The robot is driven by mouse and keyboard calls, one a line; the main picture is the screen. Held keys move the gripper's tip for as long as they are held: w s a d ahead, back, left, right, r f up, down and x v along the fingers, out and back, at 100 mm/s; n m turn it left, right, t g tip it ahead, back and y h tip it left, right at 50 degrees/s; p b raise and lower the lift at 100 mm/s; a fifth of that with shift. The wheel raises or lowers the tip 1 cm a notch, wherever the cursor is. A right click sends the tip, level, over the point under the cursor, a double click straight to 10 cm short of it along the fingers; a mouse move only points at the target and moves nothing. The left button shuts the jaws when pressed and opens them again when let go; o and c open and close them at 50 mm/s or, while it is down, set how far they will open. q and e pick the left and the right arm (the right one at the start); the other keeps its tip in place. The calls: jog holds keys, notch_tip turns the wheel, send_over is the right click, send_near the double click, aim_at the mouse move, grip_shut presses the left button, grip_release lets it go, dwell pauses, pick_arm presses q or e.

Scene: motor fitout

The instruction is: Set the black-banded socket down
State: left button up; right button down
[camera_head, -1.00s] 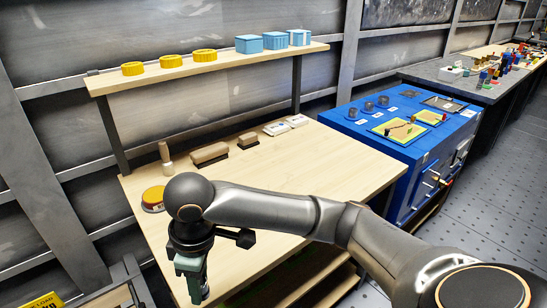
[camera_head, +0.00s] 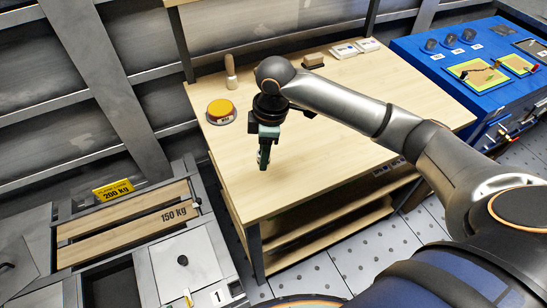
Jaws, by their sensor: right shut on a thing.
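My right gripper (camera_head: 263,163) hangs pointing down above the front left part of the wooden workbench (camera_head: 310,160). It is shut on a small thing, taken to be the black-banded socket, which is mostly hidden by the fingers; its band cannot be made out. The wood directly around the gripper is bare. My left gripper is not in view.
A yellow-topped round item (camera_head: 220,109) and a wooden-handled tool (camera_head: 230,72) stand behind the gripper. A brown block (camera_head: 313,60) and white boxes (camera_head: 356,48) lie at the back. A blue cabinet (camera_head: 460,65) stands right. A cart marked 150 kg (camera_head: 130,215) is left.

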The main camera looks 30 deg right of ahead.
aim_at(269, 171)
jog(key=f, duration=0.1)
jog(key=w+d+f, duration=0.1)
jog(key=d+f, duration=0.1)
jog(key=shift+w+d+f, duration=0.2)
jog(key=shift+w+f, duration=0.1)
jog(key=shift+w, duration=0.05)
jog(key=shift+w+d+f, duration=0.1)
jog(key=shift+f, duration=0.85)
jog(key=shift+w+d+f, duration=0.1)
jog(key=shift+f, duration=0.8)
jog(key=shift+f, duration=0.1)
jog(key=c, duration=0.5)
grip_release()
notch_tip(269, 171, up, 12)
jog(key=d, duration=0.1)
jog(key=shift+s+d+p, duration=0.15)
jog(key=shift+s+p, duration=0.2)
